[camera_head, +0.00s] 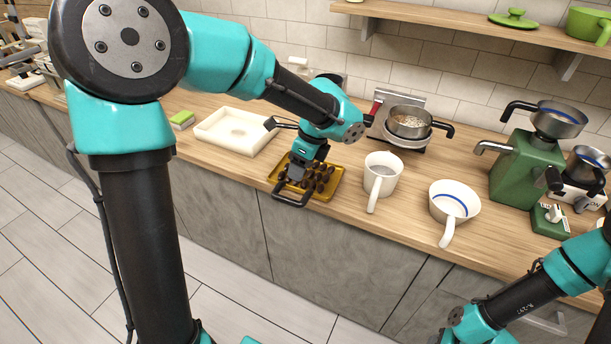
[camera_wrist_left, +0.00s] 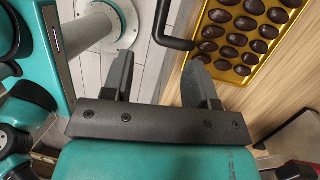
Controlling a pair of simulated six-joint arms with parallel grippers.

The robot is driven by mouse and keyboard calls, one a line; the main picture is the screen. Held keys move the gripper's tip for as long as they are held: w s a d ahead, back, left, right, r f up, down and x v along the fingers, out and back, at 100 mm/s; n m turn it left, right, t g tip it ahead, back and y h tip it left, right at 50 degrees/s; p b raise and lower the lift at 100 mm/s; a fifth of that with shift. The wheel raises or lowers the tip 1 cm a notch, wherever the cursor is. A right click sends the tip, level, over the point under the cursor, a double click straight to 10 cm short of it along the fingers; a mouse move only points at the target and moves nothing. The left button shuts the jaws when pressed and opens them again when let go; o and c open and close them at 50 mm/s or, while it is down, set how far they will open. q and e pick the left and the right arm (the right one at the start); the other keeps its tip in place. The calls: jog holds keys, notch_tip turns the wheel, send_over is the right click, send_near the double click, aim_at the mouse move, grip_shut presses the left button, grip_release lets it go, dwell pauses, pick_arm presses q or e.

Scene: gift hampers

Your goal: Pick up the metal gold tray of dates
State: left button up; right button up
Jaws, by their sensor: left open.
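The gold metal tray (camera_head: 327,193) lies on the counter near its front edge, filled with dark dates. In the left wrist view the tray (camera_wrist_left: 233,75) is at the upper right, its dates in rows. A black bar handle (camera_head: 291,200) juts from the tray's front side over the counter edge; it also shows in the left wrist view (camera_wrist_left: 172,42). My left gripper (camera_head: 297,172) is above the tray's left part, pointing down. In the left wrist view its fingers (camera_wrist_left: 160,80) are spread and empty, with the handle beyond the gap. My right gripper is out of sight.
A white tray (camera_head: 207,133) stands left of the gold tray. A white mug (camera_head: 383,180) and a white handled bowl (camera_head: 443,190) stand to its right. A pan (camera_head: 409,121) on a scale is behind. A green machine (camera_head: 525,168) stands farther right.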

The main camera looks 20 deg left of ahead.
aim_at(288, 198)
pick_arm(q)
jog(key=x, duration=0.8)
jog(key=shift+s+f, duration=0.1)
jog(key=shift+f, duration=0.15)
jog(key=shift+x, duration=2.65)
jog(key=shift+a, duration=0.15)
jog(key=shift+r, duration=0.1)
grip_shut()
